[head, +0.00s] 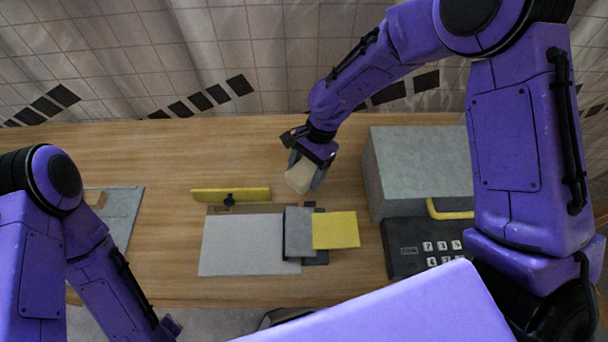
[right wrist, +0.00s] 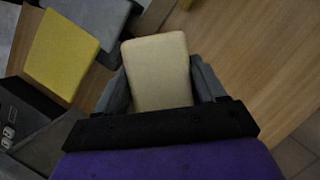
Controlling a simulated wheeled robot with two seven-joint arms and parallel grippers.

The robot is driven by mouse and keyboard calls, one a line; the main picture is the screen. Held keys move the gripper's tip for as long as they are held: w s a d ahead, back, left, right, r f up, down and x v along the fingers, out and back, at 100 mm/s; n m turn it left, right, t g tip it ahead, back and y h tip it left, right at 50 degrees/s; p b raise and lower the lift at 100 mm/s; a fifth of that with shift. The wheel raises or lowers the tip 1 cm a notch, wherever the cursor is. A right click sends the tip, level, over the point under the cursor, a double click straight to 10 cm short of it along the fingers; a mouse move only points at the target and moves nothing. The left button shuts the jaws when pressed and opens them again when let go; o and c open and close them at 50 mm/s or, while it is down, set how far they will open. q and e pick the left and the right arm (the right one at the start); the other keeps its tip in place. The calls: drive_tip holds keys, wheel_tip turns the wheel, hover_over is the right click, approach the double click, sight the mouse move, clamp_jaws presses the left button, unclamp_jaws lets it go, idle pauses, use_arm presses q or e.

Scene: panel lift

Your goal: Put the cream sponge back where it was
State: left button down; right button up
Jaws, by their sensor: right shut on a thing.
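The cream sponge (head: 300,178) is a pale block between the fingers of my right gripper (head: 308,168). The right wrist view shows the sponge (right wrist: 158,72) gripped on both sides by the grey fingers. In the head view it is over the wooden table behind the yellow block, left of the grey box. I cannot tell whether it touches the table. My left arm comes in at the lower left, but its gripper is not visible.
A yellow block (head: 336,230) and a grey block (head: 298,240) lie beside a pale grey panel (head: 242,246). A yellow bar (head: 230,195) stands behind it. A grey box (head: 420,165) and black keypad (head: 408,252) are at right. The back left table is clear.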

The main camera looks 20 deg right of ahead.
sight(304, 179)
drive_tip(key=f, duration=0.2)
drive_tip(key=f+p, duration=0.1)
drive_tip(key=shift+w+f, duration=0.3)
drive_tip(key=shift+f, duration=0.1)
drive_tip(key=shift+f, duration=0.1)
drive_tip(key=shift+f, duration=0.5)
drive_tip(key=o, duration=0.9)
drive_tip(key=shift+o, duration=0.2)
drive_tip(key=v, duration=0.6)
drive_tip(key=b+v, duration=0.1)
drive_tip(key=v, duration=0.6)
drive_tip(key=shift+s+a+r, duration=0.1)
drive_tip(key=shift+a+r, duration=0.1)
